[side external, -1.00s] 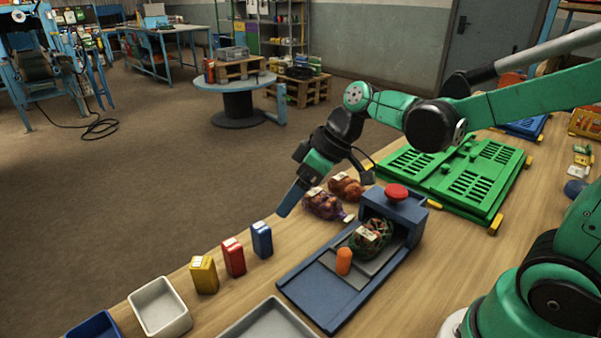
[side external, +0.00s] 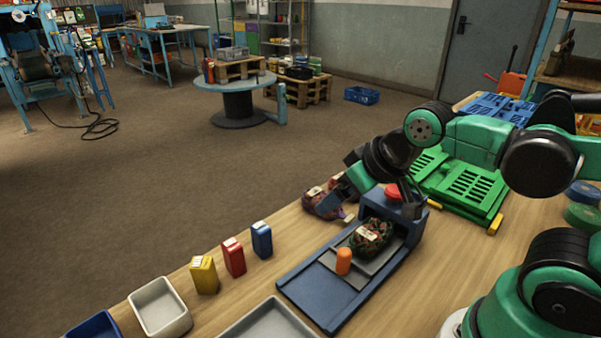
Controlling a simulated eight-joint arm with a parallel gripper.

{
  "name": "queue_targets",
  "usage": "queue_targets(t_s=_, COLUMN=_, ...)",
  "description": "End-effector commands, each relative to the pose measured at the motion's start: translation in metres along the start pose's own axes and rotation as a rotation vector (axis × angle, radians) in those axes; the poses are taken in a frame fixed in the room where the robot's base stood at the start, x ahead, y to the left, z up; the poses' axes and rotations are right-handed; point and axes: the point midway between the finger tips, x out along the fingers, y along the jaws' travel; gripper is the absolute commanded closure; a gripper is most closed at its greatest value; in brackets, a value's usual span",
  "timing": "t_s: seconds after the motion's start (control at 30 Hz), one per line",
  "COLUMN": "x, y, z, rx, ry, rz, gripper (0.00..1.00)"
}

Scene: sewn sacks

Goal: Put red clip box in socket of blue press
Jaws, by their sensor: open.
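The red clip box (side external: 234,258) stands upright on the wooden table, between a yellow box (side external: 204,275) and a blue box (side external: 262,240). The blue press (side external: 318,299) lies to its right, with a long flat bed and a raised housing with a red knob (side external: 393,192) on top. A netted dark sack (side external: 371,238) and an orange cylinder (side external: 344,261) sit on the press's grey plate. I cannot make out its socket. My gripper (side external: 332,203) is open and empty, beside the press housing and over a purple sack (side external: 321,204), which it partly hides.
A pale tray (side external: 160,307), a dark blue tray (side external: 95,326) and a grey tray (side external: 268,321) sit along the front of the table. A green slotted crate (side external: 470,187) lies behind the press. Bare table shows between the boxes and the press.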

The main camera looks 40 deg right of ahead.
Motion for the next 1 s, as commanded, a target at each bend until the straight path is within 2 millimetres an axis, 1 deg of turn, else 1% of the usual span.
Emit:
queue_targets(t_s=0.17, x=0.008, y=-0.010, z=-0.012, rx=-0.076, ry=-0.068, rz=-0.094, gripper=0.21)
queue_targets(t_s=0.33, x=0.028, y=-0.029, z=-0.032, rx=-0.233, ry=-0.135, rz=-0.301, gripper=0.21)
queue_targets(t_s=0.5, x=0.054, y=-0.048, z=-0.050, rx=-0.412, ry=-0.120, rz=-0.550, gripper=0.21)
queue_targets(t_s=0.63, x=0.076, y=-0.058, z=-0.059, rx=-0.557, ry=-0.041, rz=-0.746, gripper=0.21)
queue_targets(t_s=0.73, x=0.093, y=-0.063, z=-0.062, rx=-0.668, ry=0.060, rz=-0.889, gripper=0.21)
queue_targets(t_s=0.9, x=0.115, y=-0.067, z=-0.058, rx=-0.833, ry=0.272, rz=-1.077, gripper=0.21)
queue_targets(t_s=1.0, x=0.122, y=-0.067, z=-0.054, rx=-0.894, ry=0.371, rz=-1.138, gripper=0.21)
